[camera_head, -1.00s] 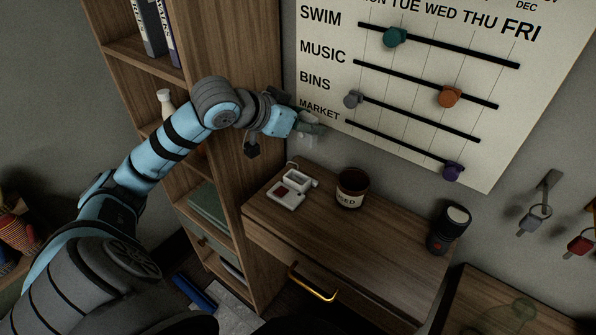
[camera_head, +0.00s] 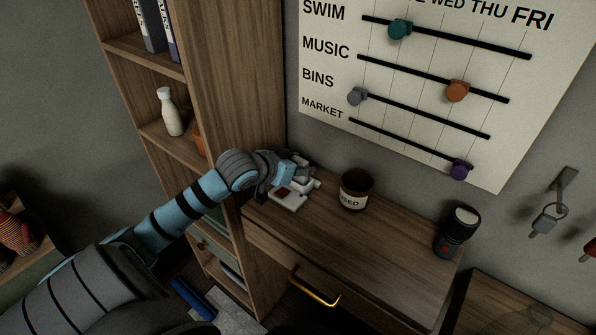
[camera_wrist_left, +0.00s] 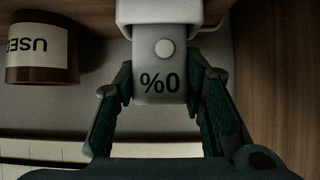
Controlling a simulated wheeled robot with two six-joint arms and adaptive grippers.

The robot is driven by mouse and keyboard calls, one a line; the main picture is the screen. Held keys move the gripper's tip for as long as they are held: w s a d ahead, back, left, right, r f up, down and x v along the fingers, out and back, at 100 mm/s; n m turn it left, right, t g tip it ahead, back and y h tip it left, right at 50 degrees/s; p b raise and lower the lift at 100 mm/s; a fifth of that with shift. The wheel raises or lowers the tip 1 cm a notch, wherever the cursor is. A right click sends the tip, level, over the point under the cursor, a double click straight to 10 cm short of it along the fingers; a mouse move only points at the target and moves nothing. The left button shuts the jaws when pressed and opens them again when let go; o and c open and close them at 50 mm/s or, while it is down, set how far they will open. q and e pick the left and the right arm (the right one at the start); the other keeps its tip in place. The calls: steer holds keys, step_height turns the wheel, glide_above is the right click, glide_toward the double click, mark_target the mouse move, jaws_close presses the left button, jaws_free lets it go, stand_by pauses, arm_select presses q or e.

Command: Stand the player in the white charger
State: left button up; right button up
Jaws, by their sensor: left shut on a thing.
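My left gripper (camera_head: 298,176) is low over the back left of the desk, at the white charger (camera_head: 287,203). In the left wrist view its two dark fingers close on both sides of the player (camera_wrist_left: 158,92), a grey body with a round pale button and "%0" on it. The player's far end meets the white charger (camera_wrist_left: 160,12) at the top of that view; I cannot tell how deep it sits. In the head view the gripper mostly hides the player and part of the charger, whose red patch still shows. My right gripper is not in view.
A brown pot labelled "USED" (camera_head: 355,190) stands close to the right of the charger. A black cylinder (camera_head: 457,232) stands at the desk's right end. A wooden shelf (camera_head: 235,90) rises at the left, and a slider board (camera_head: 420,80) hangs behind. The desk's middle is clear.

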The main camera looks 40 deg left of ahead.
arm_select(q)
steer(key=shift+f, duration=0.45)
steer(key=shift+f, duration=0.1)
steer(key=o, duration=1.2)
steer(key=shift+o, duration=0.2)
